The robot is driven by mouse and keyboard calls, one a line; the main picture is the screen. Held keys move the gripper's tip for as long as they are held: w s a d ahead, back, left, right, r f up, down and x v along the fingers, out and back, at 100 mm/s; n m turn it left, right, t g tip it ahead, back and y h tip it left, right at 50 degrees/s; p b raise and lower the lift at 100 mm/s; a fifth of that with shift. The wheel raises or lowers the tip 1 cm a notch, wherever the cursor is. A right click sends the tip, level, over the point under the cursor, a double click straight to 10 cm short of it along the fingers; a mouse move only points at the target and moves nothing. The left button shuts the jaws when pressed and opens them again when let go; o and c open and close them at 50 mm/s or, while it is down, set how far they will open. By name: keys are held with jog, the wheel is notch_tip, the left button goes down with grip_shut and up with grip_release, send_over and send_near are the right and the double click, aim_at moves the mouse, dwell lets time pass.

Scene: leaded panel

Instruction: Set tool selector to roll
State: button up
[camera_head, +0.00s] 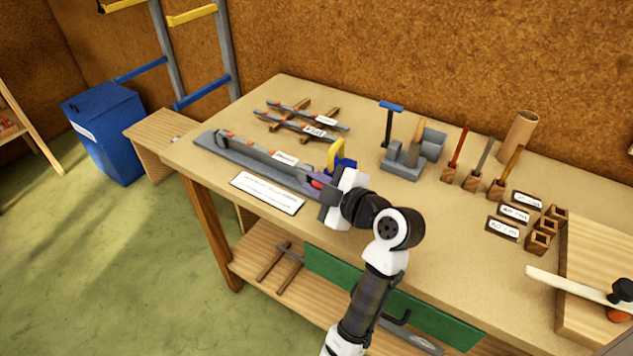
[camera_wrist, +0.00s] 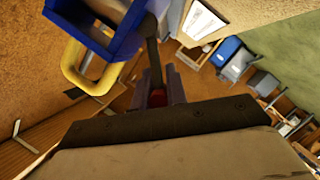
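My gripper (camera_head: 322,185) is at the right end of a long grey bench device (camera_head: 240,158), beside a blue block with a yellow handle (camera_head: 337,155). In the wrist view, the blue block and yellow handle (camera_wrist: 85,68) fill the upper left. The two purplish fingers of my gripper (camera_wrist: 158,92) stand on either side of a small red piece (camera_wrist: 158,100) at the end of a dark lever (camera_wrist: 154,60). I cannot tell whether the fingers touch it. The red also shows in the head view (camera_head: 316,184). No selector marking for roll is readable.
A white card (camera_head: 268,193) lies in front of the device. Racked strips (camera_head: 300,118), a grey block stand (camera_head: 413,155), upright tools in wooden holders (camera_head: 475,170) and a cardboard tube (camera_head: 520,133) stand behind and to the right. A wooden board (camera_head: 598,250) is at far right.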

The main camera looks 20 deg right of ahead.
jog(key=shift+w+d+r+m+g+p, duration=0.25)
jog(key=shift+r+m+p, duration=0.35)
jog(key=shift+p, duration=0.5)
grip_shut()
jog(key=shift+w+d+f+m+g+y+p, duration=0.1)
jog(key=shift+d+f+m+g+y+p, duration=0.1)
jog(key=shift+m+g+y+p, duration=0.25)
jog(key=o, duration=0.8)
grip_release()
jog(key=shift+r, duration=0.1)
